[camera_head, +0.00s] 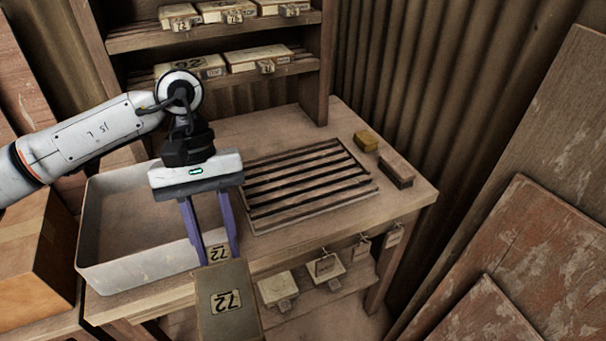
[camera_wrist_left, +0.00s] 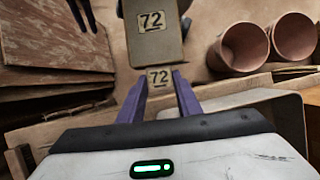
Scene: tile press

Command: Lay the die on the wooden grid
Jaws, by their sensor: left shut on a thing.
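My left gripper (camera_head: 217,254) has purple fingers and is shut on a die (camera_head: 227,300), a flat tan block with a dark "72" label and a smaller "72" tag at the gripped end. The left wrist view also shows the die (camera_wrist_left: 153,45) between and beyond the fingertips. It is held in front of the table's front edge, between the white tray and the grid. The wooden grid (camera_head: 310,185), a slatted rack with dark gaps, lies on the table to the right of the gripper, with no die on it.
The white tray (camera_head: 88,240) stands on the left of the wooden table (camera_head: 417,200). Shelves behind hold several labelled dies (camera_head: 257,58). More hang or lie below the front edge.

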